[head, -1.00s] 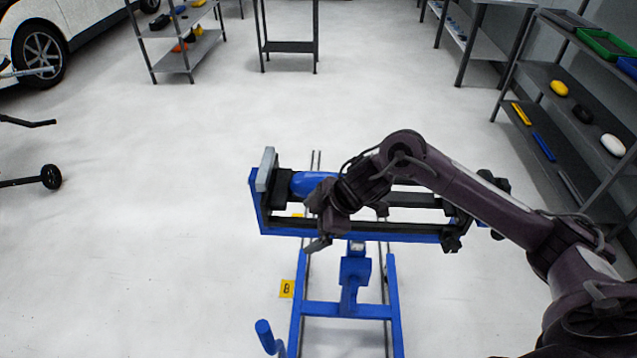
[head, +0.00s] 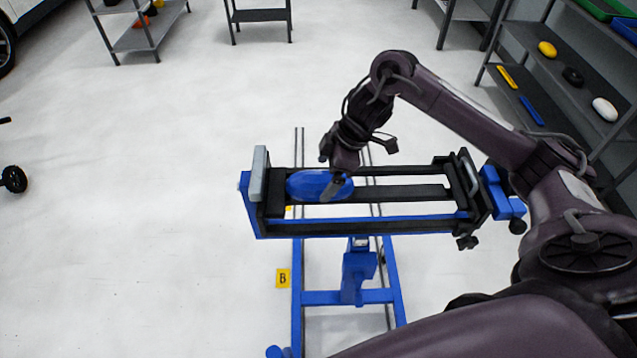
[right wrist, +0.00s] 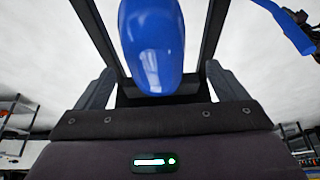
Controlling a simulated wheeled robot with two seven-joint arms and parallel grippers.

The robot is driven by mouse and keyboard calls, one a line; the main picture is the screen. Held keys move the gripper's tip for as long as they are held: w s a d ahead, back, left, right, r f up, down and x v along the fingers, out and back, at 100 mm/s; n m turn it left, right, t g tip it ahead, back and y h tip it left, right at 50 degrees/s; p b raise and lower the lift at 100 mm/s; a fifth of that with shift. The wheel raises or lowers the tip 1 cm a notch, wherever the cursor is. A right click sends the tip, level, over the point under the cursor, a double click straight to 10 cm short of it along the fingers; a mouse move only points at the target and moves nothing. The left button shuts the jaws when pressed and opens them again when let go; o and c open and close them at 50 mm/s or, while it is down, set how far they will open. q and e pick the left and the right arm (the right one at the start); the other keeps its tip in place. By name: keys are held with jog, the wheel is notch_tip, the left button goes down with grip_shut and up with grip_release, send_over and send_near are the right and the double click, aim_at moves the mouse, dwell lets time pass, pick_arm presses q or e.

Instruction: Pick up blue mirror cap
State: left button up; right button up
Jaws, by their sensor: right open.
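The blue mirror cap (head: 305,184) lies at the left end of a blue and black clamp stand (head: 405,226), beside its grey-faced left jaw (head: 259,174). My right gripper (head: 334,183) is over the cap's right end, pointing down, with one finger in front of it. In the right wrist view the cap (right wrist: 152,40) reaches in from the top, its rounded end between the two spread fingers of the right gripper (right wrist: 158,75). Gaps show on both sides of the cap. The far finger is mostly hidden in the head view. My left gripper is out of view.
The stand's dark rails (head: 400,194) run right from the cap to a black clamp end. A shelf rack (head: 560,85) with yellow, black and white caps stands at the right. Open pale floor (head: 140,180) lies to the left. A yellow B marker (head: 283,278) is beside the stand.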

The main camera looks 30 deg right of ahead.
aim_at(324, 176)
jog(key=x, duration=0.4)
jog(key=shift+w+d+p, duration=0.15)
jog(key=shift+d+p, duration=0.05)
jog(key=shift+p, duration=0.1)
jog(key=shift+w+a+f, duration=0.1)
jog(key=shift+f, duration=0.3)
pick_arm(q)
jog(key=shift+w+r, duration=0.2)
jog(key=shift+r, duration=0.05)
pick_arm(e)
jog(key=c, duration=1.2)
jog(key=shift+o, duration=0.2)
jog(key=shift+r, duration=0.1)
